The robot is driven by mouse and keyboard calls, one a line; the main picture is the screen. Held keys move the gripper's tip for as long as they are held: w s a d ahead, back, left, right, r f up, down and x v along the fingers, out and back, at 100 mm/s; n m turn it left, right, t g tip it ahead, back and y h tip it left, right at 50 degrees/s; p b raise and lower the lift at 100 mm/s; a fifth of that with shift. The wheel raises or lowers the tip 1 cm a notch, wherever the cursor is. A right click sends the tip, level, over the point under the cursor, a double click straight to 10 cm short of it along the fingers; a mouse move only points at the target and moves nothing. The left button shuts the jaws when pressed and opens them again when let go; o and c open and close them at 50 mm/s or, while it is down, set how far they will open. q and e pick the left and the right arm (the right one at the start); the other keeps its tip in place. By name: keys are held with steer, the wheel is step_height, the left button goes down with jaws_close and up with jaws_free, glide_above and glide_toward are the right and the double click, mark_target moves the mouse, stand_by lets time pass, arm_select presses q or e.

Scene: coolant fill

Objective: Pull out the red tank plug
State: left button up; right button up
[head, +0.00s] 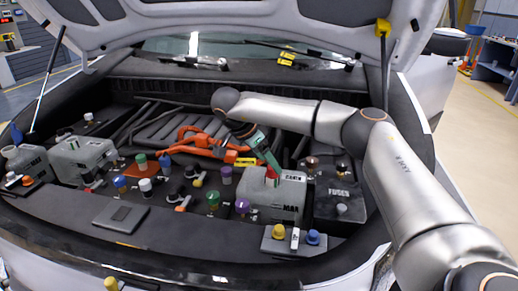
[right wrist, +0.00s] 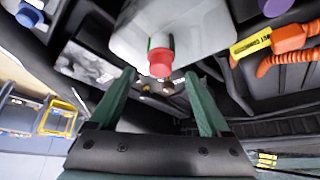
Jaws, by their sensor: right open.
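The red tank plug (head: 271,173) sits on top of the pale tank (head: 268,208) marked MAX, in the right middle of the engine bay. In the right wrist view the red plug (right wrist: 160,63) shows against the pale tank (right wrist: 205,28), with a bit of green behind it. My right gripper (head: 271,163) comes down to the plug from above. Its green fingers are open (right wrist: 160,74), one on each side of the plug, with gaps between; they do not appear to touch it. My left gripper is not in view.
A black fuse box (head: 340,190) stands right of the tank, and a block with yellow and blue caps (head: 292,239) is in front. Several coloured caps (head: 213,200) crowd the left. Orange cables (head: 205,143) lie behind. The raised hood (head: 240,18) hangs overhead.

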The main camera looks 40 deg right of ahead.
steer(key=shift+x, duration=1.95)
steer(key=shift+c, duration=0.2)
jaws_close()
steer(key=c, duration=0.7)
jaws_free()
steer(key=c, duration=0.4)
steer(key=shift+r+p, duration=0.35)
steer(key=shift+p, duration=0.05)
steer(key=shift+r+p, duration=2.3)
steer(key=shift+p, duration=0.15)
